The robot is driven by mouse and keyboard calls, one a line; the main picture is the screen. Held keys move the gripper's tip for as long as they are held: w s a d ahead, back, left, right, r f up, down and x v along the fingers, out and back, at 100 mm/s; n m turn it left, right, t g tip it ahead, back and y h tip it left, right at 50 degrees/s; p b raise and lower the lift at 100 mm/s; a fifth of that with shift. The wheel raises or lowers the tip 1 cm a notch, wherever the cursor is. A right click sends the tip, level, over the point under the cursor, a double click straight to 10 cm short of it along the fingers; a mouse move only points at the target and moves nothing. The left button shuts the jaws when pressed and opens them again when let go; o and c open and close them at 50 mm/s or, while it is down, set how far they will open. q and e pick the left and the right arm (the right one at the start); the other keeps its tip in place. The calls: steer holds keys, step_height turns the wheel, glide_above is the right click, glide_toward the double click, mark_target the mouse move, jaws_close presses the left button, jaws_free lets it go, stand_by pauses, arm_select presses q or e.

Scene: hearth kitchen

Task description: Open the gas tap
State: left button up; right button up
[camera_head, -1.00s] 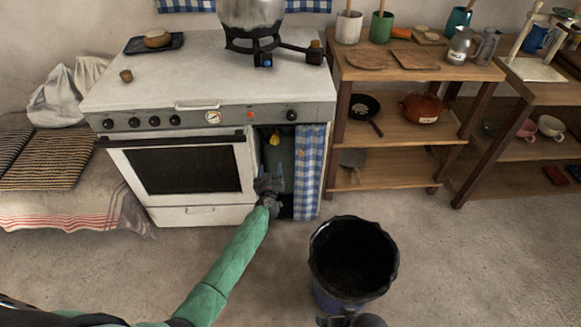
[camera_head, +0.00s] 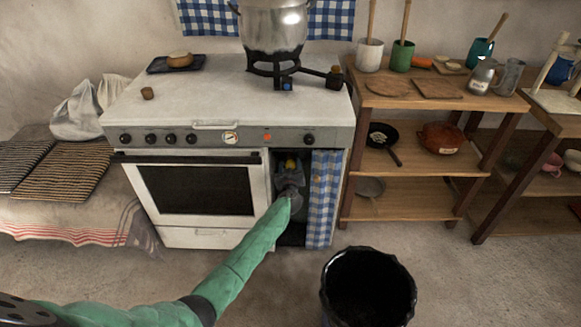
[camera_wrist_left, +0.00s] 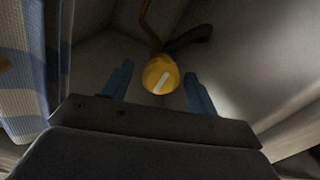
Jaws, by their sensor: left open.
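The gas tap is a round yellow knob with a pale bar across its face; it shows in the left wrist view (camera_wrist_left: 161,75), with a brown pipe (camera_wrist_left: 146,22) and a dark hose (camera_wrist_left: 188,38) behind it. My left gripper (camera_head: 290,172) reaches into this compartment. Its blue fingers (camera_wrist_left: 158,86) are open, one on each side of the knob in the picture, with visible gaps; I cannot tell how deep they reach around it. My right gripper is not in view.
A blue checked curtain (camera_head: 322,198) hangs at the compartment's right side and shows at the left of the wrist view. The white oven door (camera_head: 195,190) is at its left. A black bin (camera_head: 368,290) stands on the floor in front. Wooden shelves (camera_head: 415,160) stand right of the stove.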

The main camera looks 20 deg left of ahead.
arm_select(q)
steer(key=shift+w+a, duration=0.15)
steer(key=shift+w, duration=0.15)
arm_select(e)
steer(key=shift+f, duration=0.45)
arm_select(q)
steer(key=c, duration=1)
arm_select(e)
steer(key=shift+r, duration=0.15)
